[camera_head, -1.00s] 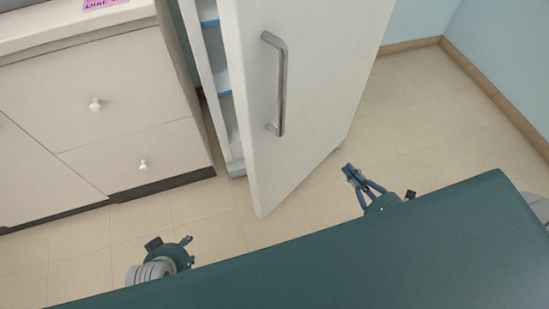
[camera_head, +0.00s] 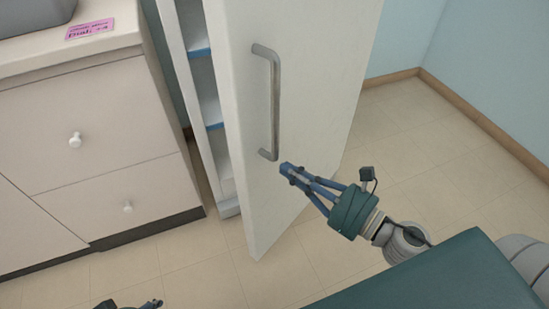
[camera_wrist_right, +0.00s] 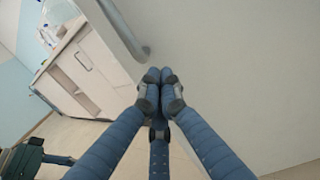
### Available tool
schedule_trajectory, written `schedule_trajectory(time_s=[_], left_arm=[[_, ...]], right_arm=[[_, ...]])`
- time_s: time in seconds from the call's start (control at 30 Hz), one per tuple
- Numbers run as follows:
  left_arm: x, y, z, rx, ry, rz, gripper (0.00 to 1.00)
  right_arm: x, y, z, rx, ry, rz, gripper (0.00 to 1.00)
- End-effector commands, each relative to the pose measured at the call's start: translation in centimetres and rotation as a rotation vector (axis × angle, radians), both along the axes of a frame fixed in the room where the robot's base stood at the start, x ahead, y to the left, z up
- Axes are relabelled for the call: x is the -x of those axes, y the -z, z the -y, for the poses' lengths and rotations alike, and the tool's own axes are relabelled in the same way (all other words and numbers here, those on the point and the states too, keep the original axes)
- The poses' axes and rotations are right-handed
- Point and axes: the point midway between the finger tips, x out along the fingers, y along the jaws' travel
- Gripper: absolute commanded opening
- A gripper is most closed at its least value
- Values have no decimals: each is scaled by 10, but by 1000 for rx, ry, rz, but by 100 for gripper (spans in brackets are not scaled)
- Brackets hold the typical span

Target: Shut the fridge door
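The white fridge door (camera_head: 315,95) stands open in the head view, swung out from the fridge body with its blue-edged shelves (camera_head: 214,126) showing in the gap. A grey bar handle (camera_head: 274,105) is on its face; part of it also shows in the right wrist view (camera_wrist_right: 124,30). My right gripper (camera_head: 285,168) is just below and right of the handle's lower end, close to the door; contact cannot be told. In the right wrist view its fingertips (camera_wrist_right: 160,76) are together with nothing between them. My left gripper (camera_head: 140,305) is mostly cut off at the bottom edge.
A beige drawer cabinet (camera_head: 105,130) stands left of the fridge, with a pink label (camera_head: 90,29) on its top. Tiled floor (camera_head: 420,140) is free right of the door, up to the blue walls (camera_head: 490,60).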

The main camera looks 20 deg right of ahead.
Motion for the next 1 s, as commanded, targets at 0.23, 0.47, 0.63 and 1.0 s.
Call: schedule_trajectory(time_s=[0.23,0.47,0.63,1.0], left_arm=[[18,-2,-5,-14,-5,-68,40],[18,-4,-5,-13,-5,-66,40],[17,-4,-5,-13,-5,-66,40],[17,-9,-5,-13,-5,-65,40]], right_arm=[[-32,-2,-18,0,-1,1,0],[-42,0,-24,0,1,-1,0],[-43,1,-24,-1,2,-2,0],[-48,-1,-28,-2,11,-1,0]])
